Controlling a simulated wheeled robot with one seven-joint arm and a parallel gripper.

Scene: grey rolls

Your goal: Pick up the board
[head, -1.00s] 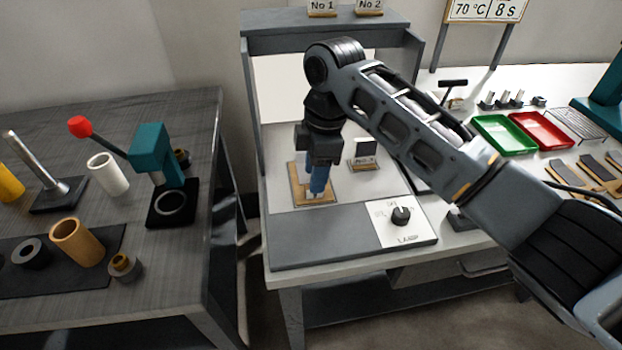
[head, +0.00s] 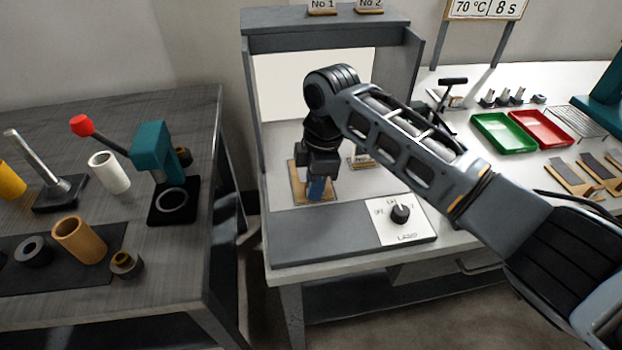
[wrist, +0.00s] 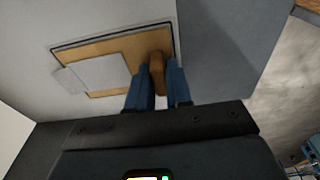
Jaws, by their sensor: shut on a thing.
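The board (head: 297,188) is a tan wooden plate lying on the white bench top under the grey frame. In the wrist view the board (wrist: 75,55) has a dark outline, a pale grey sheet (wrist: 100,73) on it and an upright brown block-like grip (wrist: 156,74) near one edge. My gripper (head: 318,189) points down at the board, and its blue fingers (wrist: 158,88) are shut on the brown grip. In the head view the fingers and wrist hide much of the board. I cannot tell whether the board touches the bench.
A lamp panel with a black knob (head: 400,213) is in front on the right. A small tan stand (head: 359,163) is behind my wrist. Green (head: 503,134) and red (head: 541,129) trays lie further right. A dark table (head: 120,303) with a press stands left, across a gap.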

